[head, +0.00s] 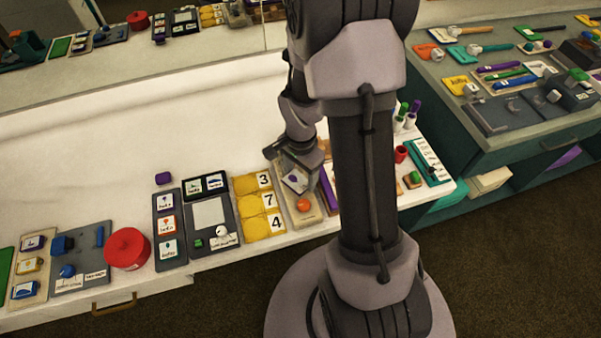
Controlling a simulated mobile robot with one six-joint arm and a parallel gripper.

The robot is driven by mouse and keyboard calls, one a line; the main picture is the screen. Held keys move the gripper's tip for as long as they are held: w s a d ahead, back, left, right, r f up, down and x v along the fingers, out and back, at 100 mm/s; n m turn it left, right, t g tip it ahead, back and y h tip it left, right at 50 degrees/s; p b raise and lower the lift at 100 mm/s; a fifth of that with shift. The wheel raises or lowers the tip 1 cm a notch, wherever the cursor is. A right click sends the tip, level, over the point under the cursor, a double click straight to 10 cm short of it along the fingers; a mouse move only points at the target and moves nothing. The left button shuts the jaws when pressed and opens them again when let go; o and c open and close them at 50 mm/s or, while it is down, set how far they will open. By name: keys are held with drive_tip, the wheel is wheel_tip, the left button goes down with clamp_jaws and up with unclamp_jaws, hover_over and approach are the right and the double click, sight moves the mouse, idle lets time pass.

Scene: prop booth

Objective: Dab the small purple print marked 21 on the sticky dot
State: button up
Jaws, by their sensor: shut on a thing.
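A small white print with a purple mark (295,180) shows tilted over a beige board (310,217) near the front edge of the counter. Its number is too small to read. My gripper (291,164) is shut on the print's upper end, with the fingertips partly hidden. A round orange dot (303,204) is on the beige board, just in front of the print. A small gap seems to lie between them, but I cannot tell whether they touch.
Yellow pieces with cards 3, 7 and 4 (258,206) stand left of the board. A dark tray (226,236) and a red round tin (127,249) are further left. Purple and red items lie right, partly behind my arm. The white counter (110,150) behind is clear.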

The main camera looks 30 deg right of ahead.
idle(0.5)
wheel_tip(320, 180, up, 6)
drive_tip(key=p, duration=0.4)
idle(0.3)
drive_tip(key=shift+w+a, duration=0.1)
drive_tip(key=shift+a, duration=0.05)
drive_tip(key=w+a+r+n+b, duration=0.1)
drive_tip(key=w+a+n+b, duration=0.2)
drive_tip(key=a+n, duration=0.8)
drive_tip(key=w+n, duration=0.1)
drive_tip(key=n, duration=0.3)
drive_tip(key=shift+w+a+r+b, duration=0.3)
drive_tip(key=shift+w+a+r, duration=0.05)
drive_tip(key=shift+a, duration=0.05)
